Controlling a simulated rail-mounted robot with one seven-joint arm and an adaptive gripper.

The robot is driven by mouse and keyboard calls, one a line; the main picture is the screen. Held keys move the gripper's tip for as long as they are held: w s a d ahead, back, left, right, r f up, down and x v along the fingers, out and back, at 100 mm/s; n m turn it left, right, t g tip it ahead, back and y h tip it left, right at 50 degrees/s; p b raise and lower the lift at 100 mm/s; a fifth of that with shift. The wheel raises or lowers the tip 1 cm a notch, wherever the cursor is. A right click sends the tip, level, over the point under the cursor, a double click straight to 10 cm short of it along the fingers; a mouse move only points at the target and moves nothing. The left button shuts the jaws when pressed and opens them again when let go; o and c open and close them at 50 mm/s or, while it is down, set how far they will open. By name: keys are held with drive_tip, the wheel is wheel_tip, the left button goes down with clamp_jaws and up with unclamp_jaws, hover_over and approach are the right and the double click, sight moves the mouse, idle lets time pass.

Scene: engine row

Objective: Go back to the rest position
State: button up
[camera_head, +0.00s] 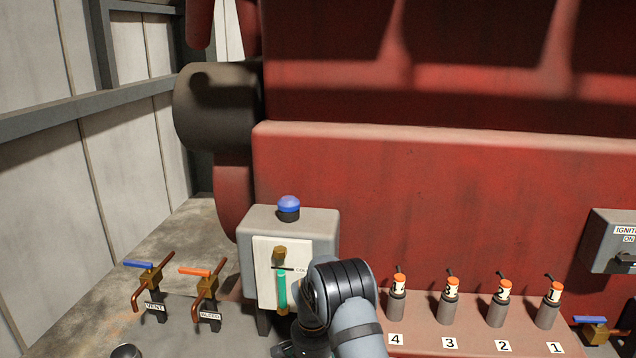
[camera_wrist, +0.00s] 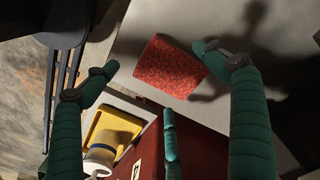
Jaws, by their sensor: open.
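In the wrist view my gripper (camera_wrist: 155,65) is open, its green fingers spread wide with nothing held between them. A red speckled block (camera_wrist: 170,68) lies beyond the fingers on a grey surface (camera_wrist: 150,25). The right fingertip overlaps the block's upper right edge in the picture; I cannot tell whether it touches. In the head view my arm (camera_head: 342,305) comes up from the bottom, in front of the lower right of a grey gauge box (camera_head: 305,222). My gripper itself is hidden there.
A yellow tray (camera_wrist: 107,125) holds a white-and-blue container (camera_wrist: 100,155). In the head view, the vent valve (camera_head: 150,278) and bleed valve (camera_head: 207,285) stand left of the gauge box. Several numbered plugs (camera_head: 450,308) stand right of my arm, before the red engine (camera_head: 420,190).

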wheel_tip(320, 180, down, 2)
drive_tip(key=shift+f, duration=0.15)
drive_tip(key=shift+w+r, duration=0.2)
drive_tip(key=shift+r, duration=0.1)
wheel_tip(320, 180, up, 11)
drive_tip(key=b, duration=0.1)
drive_tip(key=f, duration=0.4)
drive_tip(key=f+p, duration=0.1)
drive_tip(key=f, duration=0.7)
drive_tip(key=shift+s+f, duration=0.15)
drive_tip(key=shift+s, duration=0.15)
wheel_tip(320, 180, up, 11)
drive_tip(key=a+n+b, duration=0.2)
drive_tip(key=n, duration=0.1)
drive_tip(key=shift+n, duration=0.9)
drive_tip(key=w+d+f, duration=0.1)
drive_tip(key=w+d+f+b, duration=0.1)
drive_tip(key=w+d, duration=0.1)
drive_tip(key=shift+w+b, duration=0.1)
drive_tip(key=shift+b, duration=0.2)
drive_tip(key=s+d+f, duration=0.2)
drive_tip(key=s+d, duration=0.6)
drive_tip(key=s+d+f, duration=0.2)
drive_tip(key=s+d, duration=0.6)
drive_tip(key=s, duration=0.1)
drive_tip(key=shift+d+f+b, duration=0.3)
drive_tip(key=shift+d+f, duration=0.05)
